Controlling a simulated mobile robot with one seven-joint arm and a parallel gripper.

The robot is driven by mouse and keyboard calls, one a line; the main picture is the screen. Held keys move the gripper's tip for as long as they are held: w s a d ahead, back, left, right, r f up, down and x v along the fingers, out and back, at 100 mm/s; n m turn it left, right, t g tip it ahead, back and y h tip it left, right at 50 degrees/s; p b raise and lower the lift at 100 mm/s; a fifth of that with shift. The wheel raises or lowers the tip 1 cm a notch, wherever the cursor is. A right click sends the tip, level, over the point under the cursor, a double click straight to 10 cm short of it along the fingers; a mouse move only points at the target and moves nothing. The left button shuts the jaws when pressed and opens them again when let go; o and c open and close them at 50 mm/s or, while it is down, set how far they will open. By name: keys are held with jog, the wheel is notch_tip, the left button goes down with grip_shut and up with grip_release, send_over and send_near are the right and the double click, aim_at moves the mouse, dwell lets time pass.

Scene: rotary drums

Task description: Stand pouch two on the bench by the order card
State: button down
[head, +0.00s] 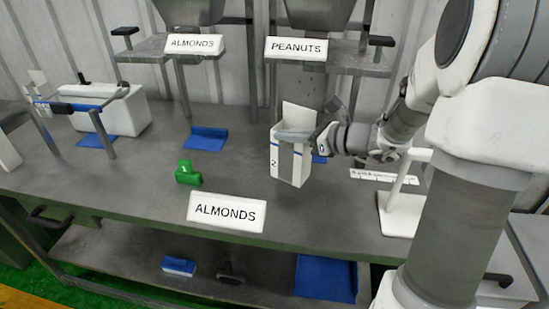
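A white pouch (287,166) with a blue band and a raised back panel stands upright in the right middle of the head view. The far finger is hidden. I cannot tell whether the pouch's bottom touches the bench (130,178). A white card reading ALMONDS (226,212), likely the order card, is at the bench's front edge, left of and nearer than the pouch.
A green block (187,174) lies behind the card. Blue pads (207,138) lie under the hoppers labelled ALMONDS (194,44) and PEANUTS (296,48). A white stand (399,212) is at right. A white machine (110,108) stands at left. Bench around the card is mostly clear.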

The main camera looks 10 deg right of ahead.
aim_at(291, 162)
notch_tip(291, 162, down, 6)
jog(key=a+b, duration=0.1)
jog(key=a, duration=0.1)
jog(key=shift+w+a+r, duration=0.2)
jog(key=shift+w+a, duration=0.2)
jog(key=shift+f, duration=0.1)
jog(key=shift+f+b, duration=0.2)
jog(key=shift+b, duration=0.2)
jog(key=c, duration=1.1)
grip_release()
jog(key=shift+o, duration=0.2)
jog(key=shift+r, duration=0.1)
jog(key=shift+r, duration=0.1)
